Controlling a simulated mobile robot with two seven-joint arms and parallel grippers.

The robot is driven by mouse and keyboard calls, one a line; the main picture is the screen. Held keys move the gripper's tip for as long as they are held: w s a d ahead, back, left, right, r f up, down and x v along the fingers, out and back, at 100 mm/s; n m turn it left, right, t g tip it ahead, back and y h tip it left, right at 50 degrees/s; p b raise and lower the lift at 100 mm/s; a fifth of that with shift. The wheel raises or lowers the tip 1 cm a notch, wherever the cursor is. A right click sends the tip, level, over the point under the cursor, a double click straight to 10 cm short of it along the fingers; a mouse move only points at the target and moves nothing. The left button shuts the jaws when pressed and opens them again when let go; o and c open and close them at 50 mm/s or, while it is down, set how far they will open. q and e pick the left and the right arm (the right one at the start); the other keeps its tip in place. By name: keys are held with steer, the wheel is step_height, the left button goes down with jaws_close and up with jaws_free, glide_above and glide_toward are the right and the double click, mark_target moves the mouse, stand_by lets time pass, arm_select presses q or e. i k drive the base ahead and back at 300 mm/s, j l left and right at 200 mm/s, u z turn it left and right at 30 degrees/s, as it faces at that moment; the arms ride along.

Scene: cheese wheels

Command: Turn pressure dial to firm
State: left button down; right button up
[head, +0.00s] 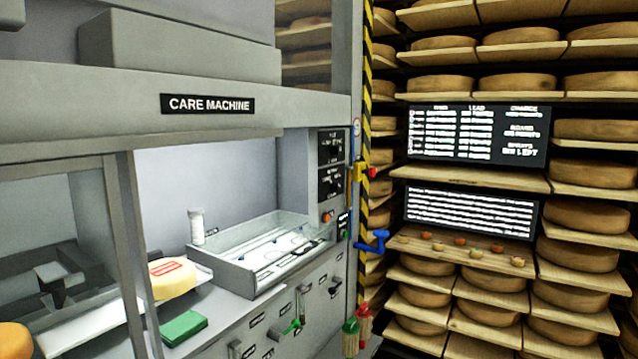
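The care machine (206,104) fills the left and middle of the head view. I cannot pick out a pressure dial or a firm mark with certainty. A narrow control panel (333,185) on the machine's right post has two dark displays and a small orange-red knob (327,217). Neither of my grippers is in view.
A cheese wheel with a red mark (172,278) sits on the machine's left side, above a green block (183,328). A clear-sided tray (262,254) and white container (196,227) stand behind. Blue crank (372,243) and hanging brushes (358,333) project at right. Cheese shelves (480,180) stand beyond.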

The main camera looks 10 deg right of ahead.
mark_target(336, 185)
steer(key=i+l+u, duration=0.4)
steer(key=i+l, duration=0.3)
steer(key=i, duration=0.15)
